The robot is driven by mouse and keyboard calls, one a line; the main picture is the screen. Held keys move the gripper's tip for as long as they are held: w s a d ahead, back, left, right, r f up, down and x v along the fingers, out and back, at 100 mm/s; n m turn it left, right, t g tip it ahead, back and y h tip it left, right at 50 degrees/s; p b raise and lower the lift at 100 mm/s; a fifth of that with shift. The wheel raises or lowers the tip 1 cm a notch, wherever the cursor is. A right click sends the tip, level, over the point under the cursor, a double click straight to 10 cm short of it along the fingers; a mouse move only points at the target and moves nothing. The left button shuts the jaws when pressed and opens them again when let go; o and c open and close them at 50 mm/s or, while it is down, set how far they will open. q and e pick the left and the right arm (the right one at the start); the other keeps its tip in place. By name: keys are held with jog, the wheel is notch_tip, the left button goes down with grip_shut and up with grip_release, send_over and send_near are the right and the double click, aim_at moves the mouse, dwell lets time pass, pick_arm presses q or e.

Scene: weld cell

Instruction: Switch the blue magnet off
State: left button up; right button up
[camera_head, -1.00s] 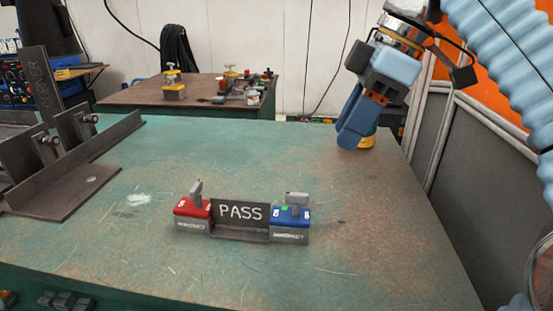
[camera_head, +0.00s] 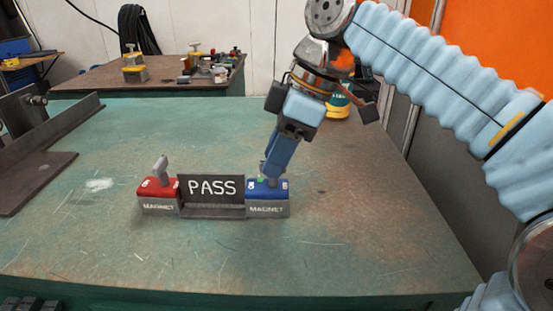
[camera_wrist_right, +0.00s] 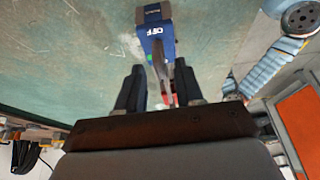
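The blue magnet (camera_head: 267,196) stands at the right end of the dark PASS plate (camera_head: 210,188) on the green table. In the right wrist view the blue magnet (camera_wrist_right: 156,40) shows an OFF label and a small green mark. Its grey handle (camera_wrist_right: 160,68) lies between my right fingers. My right gripper (camera_head: 271,174) is at the top of the blue magnet, pointing down, and hides most of the handle in the head view. In the right wrist view the fingers of my right gripper (camera_wrist_right: 159,80) are apart, with gaps beside the handle. My left gripper is not in view.
A red magnet (camera_head: 158,194) with a grey handle stands at the plate's left end. A dark steel angle fixture (camera_head: 50,150) is at the left. A yellow-and-green container (camera_head: 338,106) stands behind my right gripper. The table front and right are clear.

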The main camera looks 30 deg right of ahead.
jog(key=shift+a+f, duration=0.1)
jog(key=shift+f, duration=0.1)
grip_shut()
jog(key=shift+m, duration=0.4)
jog(key=shift+s+m+t+h, duration=0.1)
jog(key=shift+m+t+h, duration=0.35)
jog(key=shift+m, duration=0.65)
jog(key=m+t+h+p, duration=0.1)
jog(key=m, duration=0.2)
jog(key=shift+a, duration=0.15)
jog(key=m+h+p, duration=0.1)
jog(key=m, duration=0.2)
jog(key=m+h+p, duration=0.1)
jog(key=m, duration=0.1)
jog(key=shift+a+m, duration=0.15)
jog(key=shift+m, duration=0.25)
jog(key=m+h+p, duration=0.2)
jog(key=m+p, duration=0.1)
jog(key=m, duration=0.2)
jog(key=shift+a+m, duration=0.1)
jog(key=shift+m, duration=0.3)
jog(key=shift+h, duration=0.25)
